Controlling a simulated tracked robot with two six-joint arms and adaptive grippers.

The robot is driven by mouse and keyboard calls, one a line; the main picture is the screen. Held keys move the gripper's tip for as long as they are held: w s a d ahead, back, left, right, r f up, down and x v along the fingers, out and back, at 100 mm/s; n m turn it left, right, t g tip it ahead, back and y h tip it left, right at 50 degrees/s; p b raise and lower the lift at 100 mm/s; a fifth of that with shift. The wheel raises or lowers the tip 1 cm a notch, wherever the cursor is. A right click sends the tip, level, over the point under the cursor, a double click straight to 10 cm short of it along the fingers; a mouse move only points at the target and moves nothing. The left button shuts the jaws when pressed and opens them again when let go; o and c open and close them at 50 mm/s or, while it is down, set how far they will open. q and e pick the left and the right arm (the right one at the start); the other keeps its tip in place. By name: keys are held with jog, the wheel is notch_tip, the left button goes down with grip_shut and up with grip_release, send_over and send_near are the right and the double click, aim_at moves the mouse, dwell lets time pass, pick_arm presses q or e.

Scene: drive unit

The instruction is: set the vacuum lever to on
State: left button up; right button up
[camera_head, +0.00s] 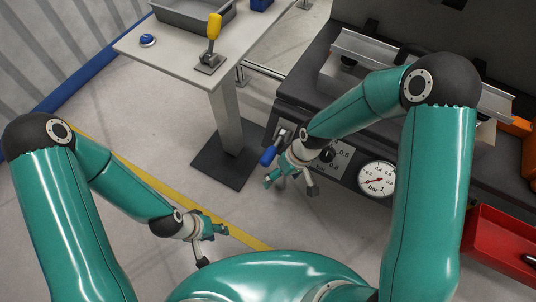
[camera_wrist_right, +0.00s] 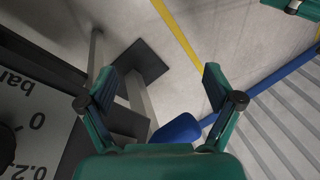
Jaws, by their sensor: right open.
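A lever with a blue handle (camera_head: 269,156) sits on the front of the dark machine, beside a dial plate. My right gripper (camera_head: 290,186) is open, just right of and below this handle in the head view. In the right wrist view the blue handle (camera_wrist_right: 177,130) shows between the spread fingers (camera_wrist_right: 160,88), close to the palm; its lower end is hidden by my gripper. I cannot tell whether they touch. A second lever with a yellow handle (camera_head: 214,27) stands upright on the side table. My left gripper (camera_head: 213,246) is open and empty above the floor.
A round pressure gauge (camera_head: 377,180) and a dial plate (camera_head: 338,157) are on the machine front. A red bin (camera_head: 500,245) is at right. Floor is clear around my left gripper.

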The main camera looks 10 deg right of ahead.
aim_at(268, 153)
jog(key=w+a+r+n+b, duration=0.1)
jog(key=w+r, duration=0.1)
jog(key=r, duration=0.2)
jog(key=w+a+r+n+h+b, duration=0.1)
jog(key=w+r+n, duration=0.1)
jog(key=r, duration=0.2)
jog(key=w+a+r+n+h+b, duration=0.1)
jog(key=w+r+n, duration=0.1)
jog(key=r, duration=0.2)
jog(key=shift+w+r, duration=0.1)
jog(key=shift+w, duration=0.25)
notch_tip(268, 153, up, 9)
jog(key=n+h+b, duration=0.2)
pick_arm(q)
notch_tip(268, 153, down, 8)
jog(key=b, duration=0.2)
pick_arm(e)
jog(key=f, duration=1.6)
jog(key=shift+s, duration=0.25)
